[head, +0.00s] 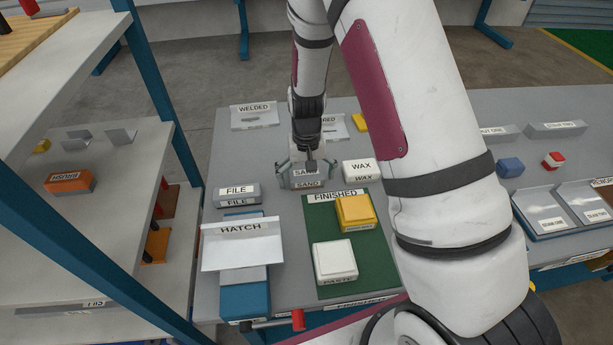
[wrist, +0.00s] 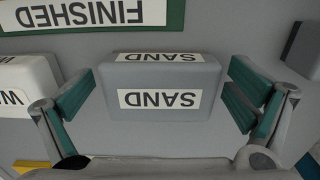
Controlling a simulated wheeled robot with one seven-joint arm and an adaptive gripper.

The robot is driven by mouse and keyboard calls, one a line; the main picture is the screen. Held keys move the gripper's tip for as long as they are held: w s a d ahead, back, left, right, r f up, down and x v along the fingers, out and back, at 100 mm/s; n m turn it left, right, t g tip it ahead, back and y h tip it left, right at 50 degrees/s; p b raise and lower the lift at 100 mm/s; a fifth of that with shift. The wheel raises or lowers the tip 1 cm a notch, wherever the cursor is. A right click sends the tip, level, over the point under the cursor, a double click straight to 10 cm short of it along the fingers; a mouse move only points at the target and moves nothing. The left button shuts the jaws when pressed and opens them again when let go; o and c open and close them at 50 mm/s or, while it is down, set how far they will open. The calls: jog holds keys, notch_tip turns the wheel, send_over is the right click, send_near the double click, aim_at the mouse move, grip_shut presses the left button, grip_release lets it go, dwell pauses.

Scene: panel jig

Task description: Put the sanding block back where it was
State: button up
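The sanding block is a grey box with white SAND labels. In the head view the sanding block (head: 307,184) is on the grey table, between the FILE block and the WAX block. It also shows in the wrist view (wrist: 160,88), upside down in the picture. My gripper (head: 306,172) is over it from above, its green-padded fingers (wrist: 160,98) spread on either side. A narrow gap shows between each finger and the block, so it is open and not gripping. Part of the block's far side is hidden by my gripper in the head view.
The WAX block (head: 361,170) is close on the right and the FILE block (head: 238,196) is on the left. The green FINISHED mat (head: 318,226) holds a yellow and a white block. The HATCH panel (head: 242,247) stands at front left. WELDED tray (head: 254,118) lies behind.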

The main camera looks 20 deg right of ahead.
aim_at(307, 175)
notch_tip(307, 175, up, 13)
jog(key=s+r+n+t, duration=0.1)
jog(key=s+r+t, duration=0.1)
jog(key=s+r, duration=1.15)
jog(key=s+r+t, duration=0.1)
jog(key=s+r, duration=0.2)
jog(key=s, duration=0.3)
jog(key=s+r+n+t, duration=0.1)
jog(key=s+r, duration=0.1)
jog(key=s, duration=0.5)
jog(key=shift+s+d+r, duration=0.25)
jog(key=shift+d+r, duration=0.05)
jog(key=shift+r, duration=0.1)
